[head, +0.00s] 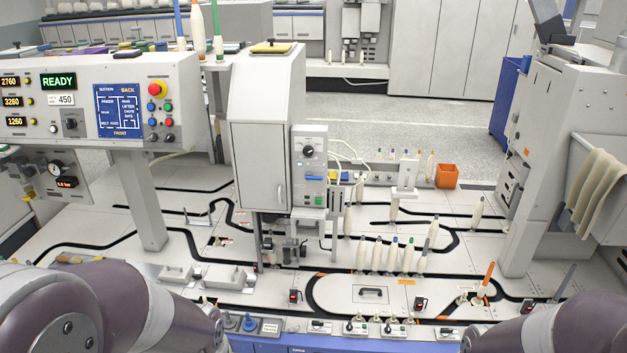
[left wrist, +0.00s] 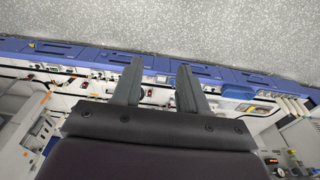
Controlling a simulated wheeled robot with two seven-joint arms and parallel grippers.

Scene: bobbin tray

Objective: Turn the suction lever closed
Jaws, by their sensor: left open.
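Several small white switch units with black levers sit along the machine's front edge in the head view, one of them a lever unit (head: 356,326) near the middle. The labels are too small to read, so I cannot tell which is the suction lever. My left gripper (left wrist: 160,65) shows in the left wrist view with its two grey fingers apart and nothing between them. The machine's front edge with its small fittings lies beyond the fingers, apart from them. In the head view only my arms show at the bottom corners; both grippers are out of that view.
A control panel (head: 95,101) reading READY stands at left on a post. A tall white cabinet unit (head: 262,130) rises mid-deck. Bobbins (head: 377,256) stand in a row on the track deck. An orange bin (head: 447,176) sits behind. Grey floor (left wrist: 220,35) is clear beyond the blue front edge.

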